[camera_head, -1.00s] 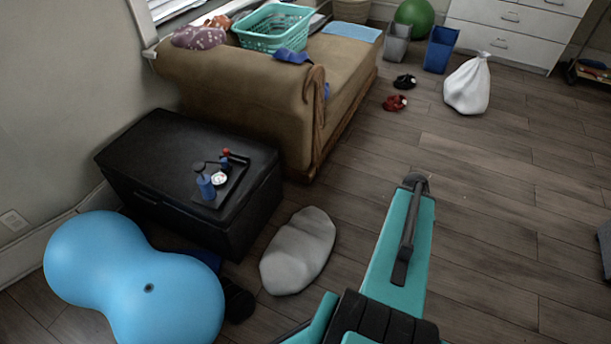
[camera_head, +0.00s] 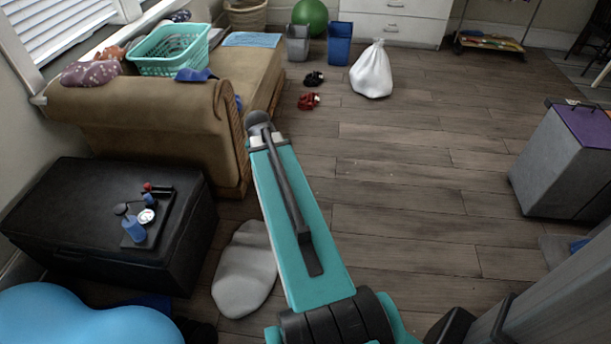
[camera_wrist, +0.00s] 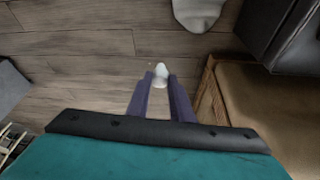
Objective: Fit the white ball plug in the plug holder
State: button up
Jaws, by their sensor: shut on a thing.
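My gripper (camera_wrist: 160,77) shows in the wrist view with its two dark purple fingers closed on the small white ball plug (camera_wrist: 161,69). The plug sits between the fingertips, above the wood floor; its lower part is partly hidden by them. The gripper itself does not show in the head view. In the head view, a black tray (camera_head: 166,226) lies on the black chest (camera_head: 52,205) and carries a blue pump bottle (camera_head: 134,229), a white round piece (camera_head: 147,216) and small dark and red items. I cannot tell which of these, if any, is the plug holder.
A blue peanut-shaped ball (camera_head: 70,320) lies in front of the chest. A grey-white cushion-like thing (camera_head: 245,272) lies on the floor beside it. The tan sofa (camera_head: 160,115) stands behind. A grey box with a purple top (camera_head: 560,160) stands right.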

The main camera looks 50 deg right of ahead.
jog(key=w+a+r+n+t+y, duration=0.1)
jog(key=w+a+r+n, duration=0.2)
jog(key=w+a+r, duration=0.45)
jog(key=w+a+r+n+t, duration=0.1)
jog(key=w+a+r+n, duration=0.25)
jog(key=a, duration=0.65)
jog(key=w+a+r+n+y, duration=0.1)
jog(key=w+a+r+n, duration=0.1)
jog(key=a+r, duration=0.4)
jog(key=w+a+r+n+y, duration=0.1)
jog(key=a+r+n, duration=0.3)
jog(key=a, duration=0.9)
notch_tip(320, 180, up, 2)
jog(key=shift+w+a+r+t+y, duration=0.15)
jog(key=shift+w+a+t+y, duration=0.15)
jog(key=shift+w+t, duration=0.1)
